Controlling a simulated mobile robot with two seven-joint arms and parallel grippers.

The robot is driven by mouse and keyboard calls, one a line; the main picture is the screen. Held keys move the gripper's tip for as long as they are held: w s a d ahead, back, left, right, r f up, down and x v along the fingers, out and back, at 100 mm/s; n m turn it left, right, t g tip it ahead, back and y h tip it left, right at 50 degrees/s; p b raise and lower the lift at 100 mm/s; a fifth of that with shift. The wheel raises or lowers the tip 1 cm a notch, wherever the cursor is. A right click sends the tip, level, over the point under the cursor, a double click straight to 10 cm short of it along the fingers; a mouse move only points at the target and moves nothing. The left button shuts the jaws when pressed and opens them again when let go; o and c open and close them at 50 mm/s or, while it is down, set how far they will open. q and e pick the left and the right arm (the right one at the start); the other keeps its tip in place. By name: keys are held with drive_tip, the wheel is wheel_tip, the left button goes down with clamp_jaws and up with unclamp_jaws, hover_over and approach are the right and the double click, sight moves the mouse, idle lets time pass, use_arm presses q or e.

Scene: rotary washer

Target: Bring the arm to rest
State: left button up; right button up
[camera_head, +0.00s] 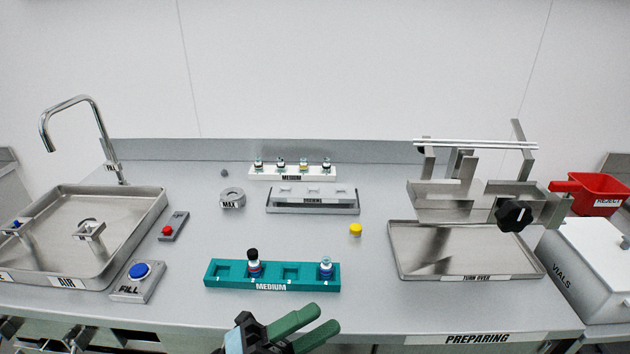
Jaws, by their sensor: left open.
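My left gripper (320,319) shows at the bottom centre, with two green fingers open and pointing right. Nothing shows between them. It is in front of the counter's near edge, below the teal MEDIUM rack (216,280) in the picture and apart from it. The rack holds a black-topped vial (253,262) in its second slot and a blue-and-white vial (326,267) in its fourth slot. The other two slots look empty. My right gripper is not in view.
A white rack (258,172) with several small vials stands at the back. A sink tray (150,205) is left; the TURN OVER tray (400,262) and rotary washer (440,205) are right.

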use_arm(q)
drive_tip(key=s+a+f+n+t+y+p, duration=0.1)
drive_tip(key=a+f+n+t+y, duration=0.45)
drive_tip(key=f+n+y, duration=0.4)
drive_tip(key=a+f+n+t+y, duration=0.5)
drive_tip(key=a+f+n+y, duration=0.15)
drive_tip(key=n, duration=0.65)
drive_tip(key=s+a+f+n+g+y, duration=0.2)
drive_tip(key=s+a+f+n+g, duration=0.2)
drive_tip(key=s+f, duration=0.4)
drive_tip(key=s+a+f+n+g+y+p, duration=0.1)
drive_tip(key=s+a+f+n+g+y, duration=0.2)
drive_tip(key=s+f, duration=0.6)
drive_tip(key=shift+s+a+f+n+g, duration=0.15)
drive_tip(key=shift+s+a+n+g, duration=0.2)
drive_tip(key=shift+s+n+g, duration=0.6)
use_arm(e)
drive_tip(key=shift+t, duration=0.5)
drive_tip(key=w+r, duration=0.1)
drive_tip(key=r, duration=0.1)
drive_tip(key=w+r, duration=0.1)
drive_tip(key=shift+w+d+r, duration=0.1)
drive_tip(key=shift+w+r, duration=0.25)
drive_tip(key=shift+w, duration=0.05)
